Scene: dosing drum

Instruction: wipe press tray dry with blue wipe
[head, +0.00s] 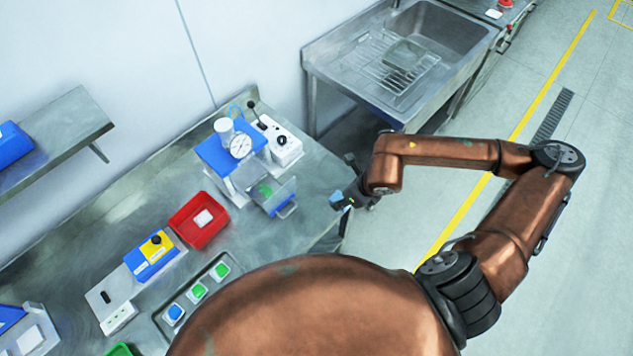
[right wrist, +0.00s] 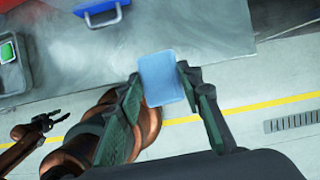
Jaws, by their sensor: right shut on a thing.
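My right gripper (head: 343,199) is shut on the blue wipe (head: 336,197), off the right end of the steel bench. In the right wrist view the pale blue wipe (right wrist: 163,82) sits between the two green fingers of the right gripper (right wrist: 160,85). Whether the tray is wet cannot be told. A small dark gripper, my left one (right wrist: 58,119), shows at the lower left of the wrist view; its jaw state is unclear.
A red bin (head: 184,232), a blue and yellow box (head: 150,258) and a tray of colored pieces (head: 160,318) stand left of the press. A steel sink (head: 425,30) is at the back. Bench around the press tray is partly clear.

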